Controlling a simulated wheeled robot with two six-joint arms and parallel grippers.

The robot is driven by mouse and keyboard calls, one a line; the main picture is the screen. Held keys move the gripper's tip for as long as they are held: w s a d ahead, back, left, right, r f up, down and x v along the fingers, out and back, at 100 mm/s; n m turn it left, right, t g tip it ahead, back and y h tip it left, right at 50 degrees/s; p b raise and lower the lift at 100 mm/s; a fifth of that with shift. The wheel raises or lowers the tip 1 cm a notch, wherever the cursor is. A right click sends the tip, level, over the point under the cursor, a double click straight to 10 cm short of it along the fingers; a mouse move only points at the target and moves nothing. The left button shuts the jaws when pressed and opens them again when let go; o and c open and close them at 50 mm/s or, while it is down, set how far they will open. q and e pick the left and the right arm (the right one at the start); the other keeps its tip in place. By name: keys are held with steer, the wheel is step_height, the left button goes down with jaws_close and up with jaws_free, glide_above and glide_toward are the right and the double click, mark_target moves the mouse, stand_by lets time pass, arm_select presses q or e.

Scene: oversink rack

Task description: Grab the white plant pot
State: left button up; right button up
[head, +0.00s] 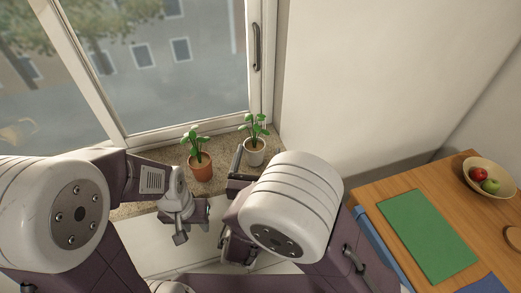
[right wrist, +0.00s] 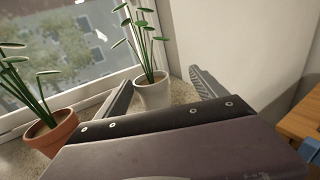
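The white plant pot (head: 254,157) with a green leafy plant stands upright on the speckled windowsill, near the window's right corner. In the right wrist view the white pot (right wrist: 153,93) shows between and beyond the fingers of my right gripper (right wrist: 161,80). That gripper is open, with one finger on each side of the pot's outline; I cannot tell whether either touches it. In the head view my right gripper (head: 240,168) is just left of and in front of the pot, partly hidden by my arm. My left gripper (head: 182,222) hangs lower left, apart from the pots; its opening is unclear.
A terracotta pot (head: 200,168) with a plant stands on the sill (head: 175,156) left of the white pot. The window frame (head: 190,126) is close behind. At the right, a wooden table (head: 375,192) holds a green mat (head: 428,235) and a fruit bowl (head: 476,184).

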mark_target(260, 143)
steer(key=w, duration=0.5)
steer(key=shift+w+d+f, duration=0.15)
steer(key=shift+d+f, duration=0.05)
steer(key=shift+d, duration=0.15)
steer(key=shift+c, duration=0.6)
steer(key=c, duration=1.5)
arm_select(q)
steer(key=shift+r, duration=0.1)
arm_select(e)
steer(key=shift+r, duration=0.15)
